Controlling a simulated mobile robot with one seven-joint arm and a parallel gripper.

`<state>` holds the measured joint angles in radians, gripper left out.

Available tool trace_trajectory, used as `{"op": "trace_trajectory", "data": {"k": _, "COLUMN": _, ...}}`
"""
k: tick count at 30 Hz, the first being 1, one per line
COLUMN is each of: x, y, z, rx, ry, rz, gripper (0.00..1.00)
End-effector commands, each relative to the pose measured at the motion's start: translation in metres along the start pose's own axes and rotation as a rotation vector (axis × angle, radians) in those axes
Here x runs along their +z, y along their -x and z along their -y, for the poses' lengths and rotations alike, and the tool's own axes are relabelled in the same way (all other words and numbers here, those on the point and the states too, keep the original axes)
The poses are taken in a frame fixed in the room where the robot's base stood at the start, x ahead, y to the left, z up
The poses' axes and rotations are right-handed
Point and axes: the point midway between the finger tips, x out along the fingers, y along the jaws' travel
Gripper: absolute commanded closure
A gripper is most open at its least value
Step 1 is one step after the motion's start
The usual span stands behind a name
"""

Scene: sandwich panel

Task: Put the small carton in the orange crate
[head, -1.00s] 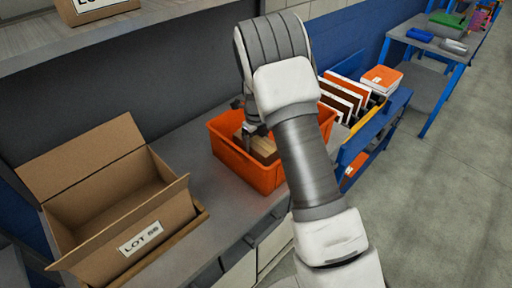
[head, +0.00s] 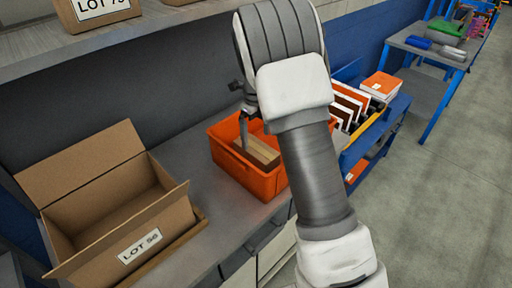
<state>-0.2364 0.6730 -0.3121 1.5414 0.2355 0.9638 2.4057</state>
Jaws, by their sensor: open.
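The orange crate (head: 263,183) stands on the grey bench in the middle of the head view. A small tan carton (head: 257,152) lies inside the crate, low between its walls. My gripper (head: 245,140) is above the left part of the crate, its finger pointing down near the carton. The gripper is open. My arm covers the right part of the crate, and only part of the gripper shows.
A large open cardboard box (head: 115,215) labelled LOT stands on the bench at the left. A shelf (head: 40,48) with boxes (head: 97,12) hangs above. A blue rack with upright panels (head: 347,105) stands right of the crate. Bare bench lies between box and crate.

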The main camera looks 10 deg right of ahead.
Motion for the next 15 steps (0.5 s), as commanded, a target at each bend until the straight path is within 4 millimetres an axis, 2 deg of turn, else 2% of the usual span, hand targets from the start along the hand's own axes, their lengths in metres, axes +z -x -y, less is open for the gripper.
{"op": "trace_trajectory", "data": {"k": 3, "x": 0.000, "y": 0.018, "z": 0.000, "rx": -0.001, "ry": 0.000, "rz": 0.002, "gripper": 0.00}}
{"op": "trace_trajectory", "data": {"k": 9, "x": -0.002, "y": 0.037, "z": -0.001, "rx": -0.001, "ry": 0.022, "rz": 0.007, "gripper": 0.00}}
{"op": "trace_trajectory", "data": {"k": 11, "x": -0.007, "y": 0.046, "z": -0.002, "rx": 0.000, "ry": 0.064, "rz": 0.018, "gripper": 0.00}}
{"op": "trace_trajectory", "data": {"k": 15, "x": -0.026, "y": 0.082, "z": -0.013, "rx": -0.008, "ry": 0.270, "rz": 0.069, "gripper": 0.00}}
